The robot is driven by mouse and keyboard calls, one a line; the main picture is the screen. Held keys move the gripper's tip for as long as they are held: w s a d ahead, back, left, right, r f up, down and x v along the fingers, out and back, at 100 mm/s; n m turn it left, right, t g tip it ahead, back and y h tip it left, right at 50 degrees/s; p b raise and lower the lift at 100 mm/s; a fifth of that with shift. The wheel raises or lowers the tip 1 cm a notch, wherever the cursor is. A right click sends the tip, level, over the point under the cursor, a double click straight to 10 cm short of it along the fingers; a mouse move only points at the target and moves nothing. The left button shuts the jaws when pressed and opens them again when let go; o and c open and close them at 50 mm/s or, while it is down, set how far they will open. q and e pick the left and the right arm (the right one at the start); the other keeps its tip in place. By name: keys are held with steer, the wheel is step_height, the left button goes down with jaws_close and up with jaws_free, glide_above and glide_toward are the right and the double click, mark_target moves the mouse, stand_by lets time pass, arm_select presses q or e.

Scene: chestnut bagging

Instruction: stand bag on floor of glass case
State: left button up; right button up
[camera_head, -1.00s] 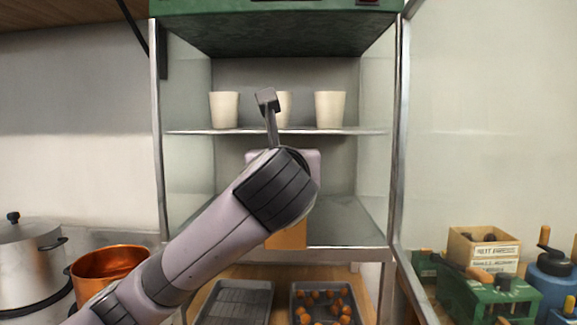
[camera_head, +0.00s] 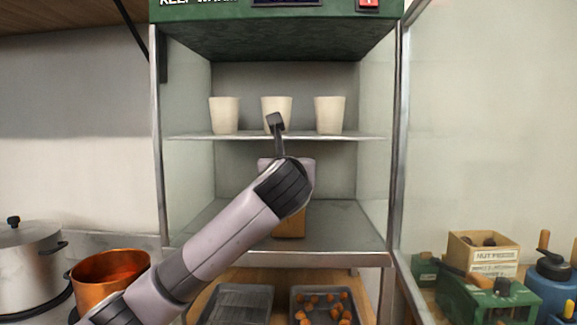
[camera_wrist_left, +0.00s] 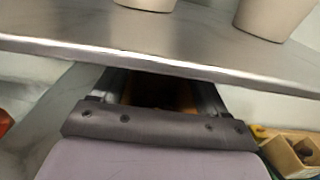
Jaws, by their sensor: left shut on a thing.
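The brown bag (camera_head: 290,226) shows below my left wrist in the head view, inside the lower compartment of the glass case (camera_head: 330,256). Its lower edge appears just behind the front rim, over the grey case floor (camera_head: 345,222); I cannot tell whether it touches. My left arm hides its upper part. My left gripper (camera_wrist_left: 163,96) is shut on the bag, which shows as a dark brown patch between the fingers in the wrist view, below the shelf. The fingertips are hidden in the head view. My right gripper is not in view.
The shelf (camera_head: 190,135) above holds three pale cups (camera_head: 224,116), and its front edge is close to my left wrist. Glass walls close both sides. Below stand a grey tray (camera_head: 240,303) and a tray of chestnuts (camera_head: 322,305). Floor is clear beside the bag.

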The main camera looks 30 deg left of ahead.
arm_select(q)
steer(key=o, duration=1.8)
steer(key=shift+f, duration=0.1)
steer(key=b+v, duration=0.1)
steer(key=v, duration=1.1)
steer(key=shift+s+d, duration=0.1)
